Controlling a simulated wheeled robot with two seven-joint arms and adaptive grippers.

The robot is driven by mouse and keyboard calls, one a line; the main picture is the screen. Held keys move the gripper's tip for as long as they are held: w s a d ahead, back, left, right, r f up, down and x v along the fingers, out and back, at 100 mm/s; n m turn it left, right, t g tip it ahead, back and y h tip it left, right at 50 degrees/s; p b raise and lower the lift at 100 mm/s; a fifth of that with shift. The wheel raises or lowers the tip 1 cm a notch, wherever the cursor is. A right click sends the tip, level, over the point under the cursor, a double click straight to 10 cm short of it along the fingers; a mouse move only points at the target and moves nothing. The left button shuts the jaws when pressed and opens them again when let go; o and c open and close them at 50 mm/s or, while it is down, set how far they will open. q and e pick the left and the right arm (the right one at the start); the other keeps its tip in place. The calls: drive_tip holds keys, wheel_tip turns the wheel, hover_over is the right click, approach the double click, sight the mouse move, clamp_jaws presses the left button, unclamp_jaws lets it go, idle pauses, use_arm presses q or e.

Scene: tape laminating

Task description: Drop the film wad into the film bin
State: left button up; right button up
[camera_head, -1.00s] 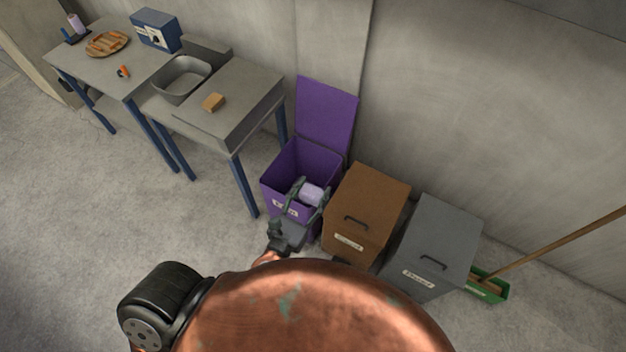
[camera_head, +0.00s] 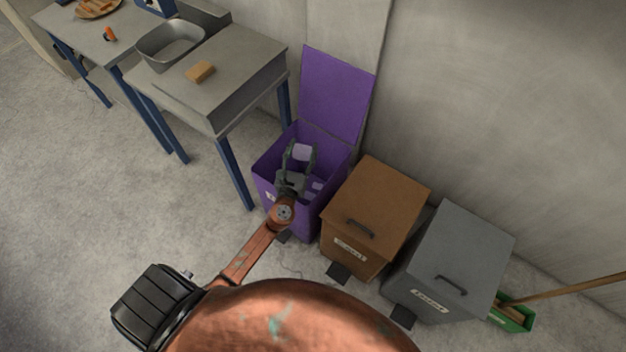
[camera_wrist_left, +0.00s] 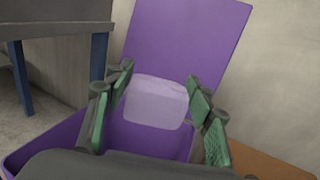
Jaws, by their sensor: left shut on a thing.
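The film wad (camera_head: 302,152) is a pale lilac block. In the left wrist view the wad (camera_wrist_left: 156,102) sits between the green-padded fingers of my left gripper (camera_wrist_left: 157,108). In the head view my left gripper (camera_head: 300,158) is shut on it, over the open mouth of the purple film bin (camera_head: 264,172). The bin's lid stands raised against the wall. It also shows in the left wrist view (camera_wrist_left: 185,45). A few pale lilac pieces (camera_head: 316,186) show inside the bin. My right gripper is not in view.
A brown lidded bin (camera_head: 378,200) and a grey lidded bin (camera_head: 458,255) stand close to the right. A green dustpan (camera_head: 516,318) with a broom is farther right. A table (camera_head: 245,50) with a metal tub (camera_head: 170,42) and a tan block (camera_head: 200,72) stands to the left.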

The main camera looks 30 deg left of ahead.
use_arm(q)
drive_tip(key=w+a+f+y+b, duration=0.1)
drive_tip(key=w+a+f+b, duration=0.2)
drive_tip(key=f, duration=0.3)
drive_tip(key=w+a+f+n+y+b, duration=0.1)
drive_tip(key=w+a+f+b, duration=0.2)
drive_tip(key=f+b, duration=0.3)
drive_tip(key=shift+w+a+f+n+g, duration=0.2)
drive_tip(key=shift+w+a+n+g, duration=0.15)
drive_tip(key=shift+a, duration=0.3)
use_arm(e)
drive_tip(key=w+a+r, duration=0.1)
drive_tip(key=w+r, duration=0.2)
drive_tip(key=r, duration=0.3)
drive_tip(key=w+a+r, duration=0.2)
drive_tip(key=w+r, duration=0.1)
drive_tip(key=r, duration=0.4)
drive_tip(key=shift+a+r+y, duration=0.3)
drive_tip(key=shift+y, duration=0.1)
use_arm(q)
drive_tip(key=o, duration=0.8)
drive_tip(key=shift+o, duration=0.2)
drive_tip(key=v, duration=1.2)
drive_tip(key=shift+d, duration=0.2)
drive_tip(key=shift+w+f+y, duration=0.1)
drive_tip(key=shift+f+y, duration=0.05)
drive_tip(key=shift+y, duration=0.15)
